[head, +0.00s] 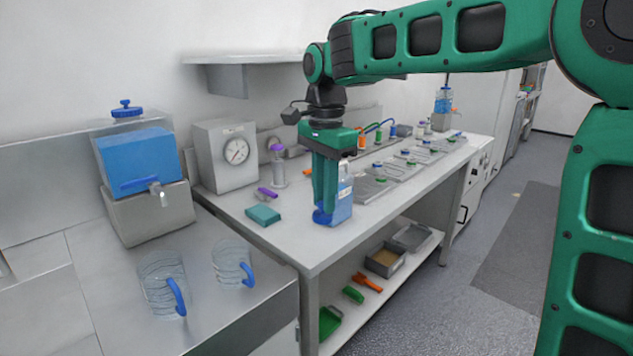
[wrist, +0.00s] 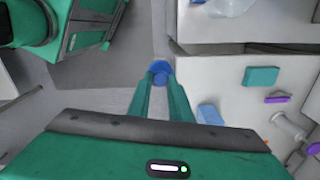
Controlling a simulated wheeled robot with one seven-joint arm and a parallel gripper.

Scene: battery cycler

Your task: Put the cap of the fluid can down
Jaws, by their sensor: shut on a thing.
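My gripper (head: 325,208) points straight down in the head view, with its fingers closed on a blue cap (head: 321,217). In the wrist view the cap (wrist: 160,67) sits between the fingertips (wrist: 161,85), by the bench's front edge. Whether it touches anything below cannot be told. The fluid can (head: 344,197), a clear bottle with blue fluid, stands upright on the bench behind the gripper and is partly hidden by it. In the wrist view the can (wrist: 209,113) is to the right of the fingers.
The bench (head: 285,240) is bare around its front left corner. A teal block (head: 263,215) and a purple-handled item (head: 268,193) lie to the left. A dial box (head: 225,157) stands behind. Flat grey plates (head: 372,187) lie to the right.

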